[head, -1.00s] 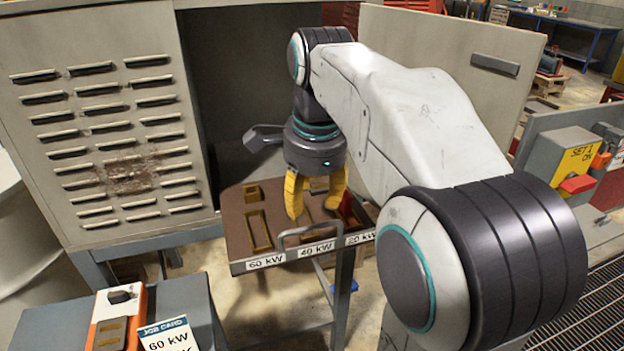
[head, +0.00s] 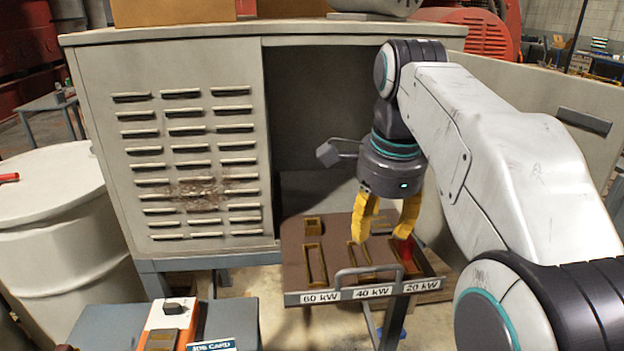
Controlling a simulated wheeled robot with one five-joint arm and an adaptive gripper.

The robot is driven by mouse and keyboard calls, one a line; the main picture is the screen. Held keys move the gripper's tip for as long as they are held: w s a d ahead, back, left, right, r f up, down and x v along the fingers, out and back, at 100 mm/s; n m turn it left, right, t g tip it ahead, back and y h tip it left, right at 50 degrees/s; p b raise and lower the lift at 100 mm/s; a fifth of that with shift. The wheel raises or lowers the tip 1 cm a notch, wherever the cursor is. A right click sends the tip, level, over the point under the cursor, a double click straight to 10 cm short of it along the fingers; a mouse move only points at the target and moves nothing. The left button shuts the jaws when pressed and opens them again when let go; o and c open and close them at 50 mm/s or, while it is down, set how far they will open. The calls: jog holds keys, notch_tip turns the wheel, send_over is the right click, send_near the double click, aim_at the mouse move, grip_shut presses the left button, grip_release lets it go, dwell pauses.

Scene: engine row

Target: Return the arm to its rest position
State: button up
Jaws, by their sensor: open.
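My gripper (head: 388,236) has yellow fingers that are spread apart with nothing between them. It points down above the brown tray (head: 335,284), in front of the open cabinet. The arm is stretched forward from the lower right and bent down at the wrist. The 60 kW and 40 kW slots look empty.
The grey louvred cabinet (head: 190,110) stands behind the tray, its open door (head: 580,150) at right. A white drum (head: 50,215) stands at left. An orange-and-white box (head: 172,318) and a job card (head: 214,345) lie on a grey stand at front left.

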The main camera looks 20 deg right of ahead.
jog(key=s+a+f+n, duration=0.3)
jog(key=s+f+n, duration=0.3)
jog(key=f+n, duration=0.2)
jog(key=s+a+f+n+t, duration=0.1)
jog(key=s+a+f+n, duration=0.3)
jog(key=f+n, duration=0.5)
jog(key=s+n, duration=0.2)
jog(key=n, duration=0.1)
jog(key=shift+s, duration=0.4)
